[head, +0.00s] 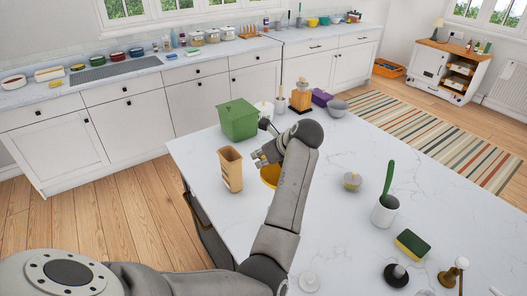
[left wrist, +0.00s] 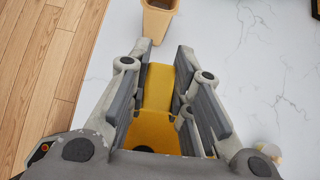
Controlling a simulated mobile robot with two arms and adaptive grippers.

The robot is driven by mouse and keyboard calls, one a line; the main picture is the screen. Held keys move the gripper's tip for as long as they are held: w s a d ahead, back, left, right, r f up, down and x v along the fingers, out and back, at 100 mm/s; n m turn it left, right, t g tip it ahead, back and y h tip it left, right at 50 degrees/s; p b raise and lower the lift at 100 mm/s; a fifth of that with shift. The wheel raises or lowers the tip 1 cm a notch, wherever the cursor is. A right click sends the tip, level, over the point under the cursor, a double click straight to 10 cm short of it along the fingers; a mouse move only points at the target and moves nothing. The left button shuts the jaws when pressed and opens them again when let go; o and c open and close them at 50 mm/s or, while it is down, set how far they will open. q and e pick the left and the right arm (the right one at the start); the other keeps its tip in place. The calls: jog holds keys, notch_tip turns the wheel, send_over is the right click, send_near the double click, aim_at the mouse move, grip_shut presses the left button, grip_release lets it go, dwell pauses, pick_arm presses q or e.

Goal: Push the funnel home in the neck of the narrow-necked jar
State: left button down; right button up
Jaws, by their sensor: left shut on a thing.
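My left gripper (head: 262,155) is over the left part of the white island; its fingers also show in the left wrist view (left wrist: 164,58). They stand on both sides of a yellow thing (left wrist: 158,88) and are shut on it. In the head view the yellow thing (head: 269,176) shows below the gripper, partly hidden by my arm. I cannot tell whether it is the funnel. No narrow-necked jar is clearly recognisable; my gripper and arm hide part of the island. My right gripper is not in view.
A tan open container (head: 230,169) stands just left of my gripper, with a green box (head: 238,119) behind it. A white holder (head: 384,213) with a green-handled tool, a sponge (head: 412,244) and a small lidded pot (head: 352,181) stand to the right. Bare worktop lies between them.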

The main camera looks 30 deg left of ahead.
pick_arm(q)
jog(key=shift+f, duration=3.55)
dwell(0.4)
jog(key=c, duration=1.2)
grip_release()
jog(key=shift+c, duration=0.2)
jog(key=shift+d, duration=0.1)
jog(key=v, duration=1.2)
